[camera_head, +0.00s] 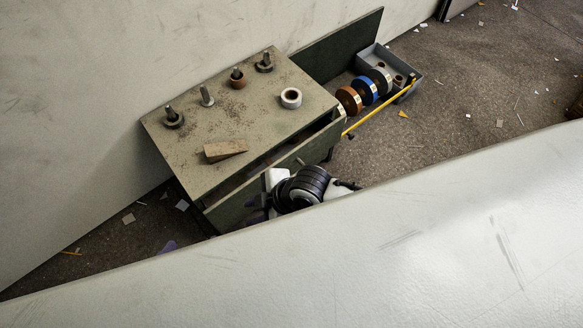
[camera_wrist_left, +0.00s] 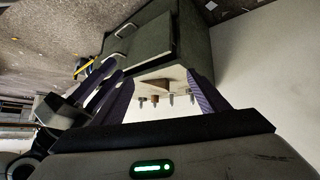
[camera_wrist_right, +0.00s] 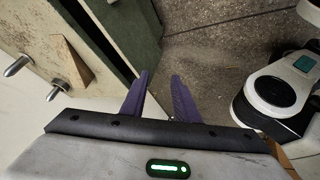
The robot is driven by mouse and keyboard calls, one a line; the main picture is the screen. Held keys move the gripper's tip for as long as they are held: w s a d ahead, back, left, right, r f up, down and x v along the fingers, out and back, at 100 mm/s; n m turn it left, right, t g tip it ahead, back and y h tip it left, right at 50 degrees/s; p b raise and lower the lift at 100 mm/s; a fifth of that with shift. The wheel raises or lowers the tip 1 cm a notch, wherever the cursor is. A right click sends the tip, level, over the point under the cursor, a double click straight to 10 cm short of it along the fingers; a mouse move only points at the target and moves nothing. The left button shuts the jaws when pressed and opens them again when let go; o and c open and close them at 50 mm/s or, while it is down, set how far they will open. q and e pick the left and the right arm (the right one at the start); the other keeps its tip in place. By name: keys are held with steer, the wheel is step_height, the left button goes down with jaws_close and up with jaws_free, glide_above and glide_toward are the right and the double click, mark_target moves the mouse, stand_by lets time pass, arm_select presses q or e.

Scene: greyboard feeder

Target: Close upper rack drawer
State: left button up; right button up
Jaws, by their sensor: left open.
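The green-grey rack (camera_head: 225,125) stands against the pale wall. Its upper drawer (camera_head: 240,203) is ajar, with a dark gap between its green front and the rack top. The drawer front also shows in the left wrist view (camera_wrist_left: 146,42) and at the left of the right wrist view (camera_wrist_right: 138,35). My right gripper (camera_wrist_right: 160,74) is open beside the drawer front, its purple fingers apart with nothing between them. My left gripper (camera_wrist_left: 158,80) is open and empty, facing the rack. In the head view only a purple fingertip (camera_head: 167,247) shows; the rest is hidden behind a pale surface.
The rack top bears several metal spindles, a tape roll (camera_head: 291,97) and a wooden wedge (camera_head: 225,150). To the right are coloured rolls (camera_head: 366,90), a yellow bar (camera_head: 380,107) and a grey tray (camera_head: 404,95). Scraps litter the open floor (camera_head: 480,80).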

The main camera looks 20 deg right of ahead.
steer(key=w+d+n+g+h+p, duration=0.15)
steer(key=w+d+n+h, duration=0.4)
steer(key=w+d, duration=0.55)
arm_select(q)
steer(key=b, duration=0.4)
steer(key=shift+s+f+t, duration=0.25)
steer(key=shift+t, duration=0.15)
arm_select(e)
step_height(320, 180, down, 11)
steer(key=d, duration=0.2)
steer(key=shift+r+y, duration=0.2)
steer(key=shift+y, duration=0.15)
steer(key=shift+c, duration=0.3)
jaws_close()
arm_select(q)
steer(key=shift+n, duration=0.3)
